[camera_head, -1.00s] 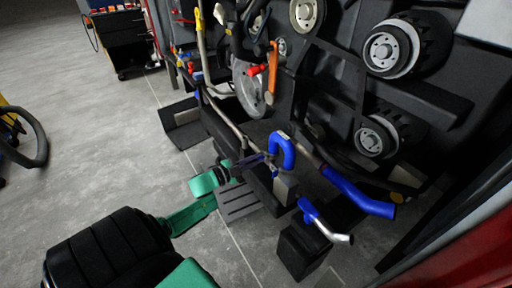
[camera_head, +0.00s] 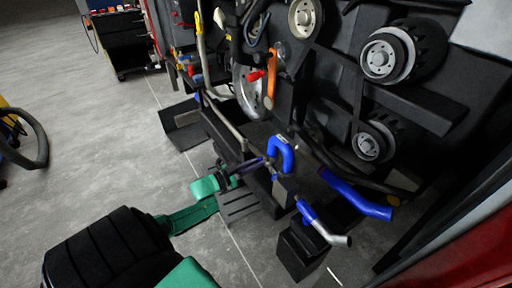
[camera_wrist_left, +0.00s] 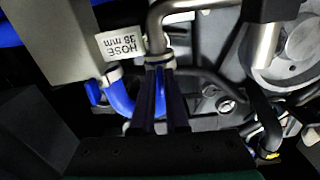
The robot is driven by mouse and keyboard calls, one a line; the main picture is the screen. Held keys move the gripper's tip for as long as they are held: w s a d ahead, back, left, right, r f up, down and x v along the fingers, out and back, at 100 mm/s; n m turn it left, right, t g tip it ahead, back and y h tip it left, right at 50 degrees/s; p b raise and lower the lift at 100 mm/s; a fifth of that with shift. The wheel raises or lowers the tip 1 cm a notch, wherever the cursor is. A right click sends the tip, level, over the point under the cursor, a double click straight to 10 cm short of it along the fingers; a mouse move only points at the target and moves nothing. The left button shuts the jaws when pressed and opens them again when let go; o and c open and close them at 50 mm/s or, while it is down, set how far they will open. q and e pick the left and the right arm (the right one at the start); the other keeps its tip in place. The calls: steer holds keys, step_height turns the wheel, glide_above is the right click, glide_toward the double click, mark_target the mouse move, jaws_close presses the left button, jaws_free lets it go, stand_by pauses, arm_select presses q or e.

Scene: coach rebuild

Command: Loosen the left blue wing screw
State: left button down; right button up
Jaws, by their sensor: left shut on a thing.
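The curved blue hose (camera_head: 287,147) stands like an arch on the engine's front; it also shows in the left wrist view (camera_wrist_left: 121,97). My left gripper (camera_head: 268,162) reaches the arch's left end. In the left wrist view, my two dark fingers (camera_wrist_left: 160,72) are closed around a small blue part at a clamp on the metal pipe (camera_wrist_left: 157,30). This part looks like the left blue wing screw and is mostly hidden between the fingers. Another blue wing screw (camera_wrist_left: 93,93) sits at a second clamp to the left, clear of my fingers. My right gripper is not in view.
A white hose label (camera_wrist_left: 121,43) hangs close to the fingers. Another blue hose (camera_head: 355,195) and a blue hose piece with a metal end (camera_head: 322,223) lie to the right. Pulleys (camera_head: 388,57) rise behind.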

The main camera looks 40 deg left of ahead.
arm_select(q)
steer(key=shift+n, duration=0.4)
steer(key=c, duration=1)
jaws_free()
steer(key=shift+o, duration=0.2)
steer(key=shift+s, duration=0.1)
steer(key=p+v, duration=0.1)
steer(key=v, duration=1.3)
steer(key=shift+s, duration=0.2)
steer(key=shift+f, duration=0.1)
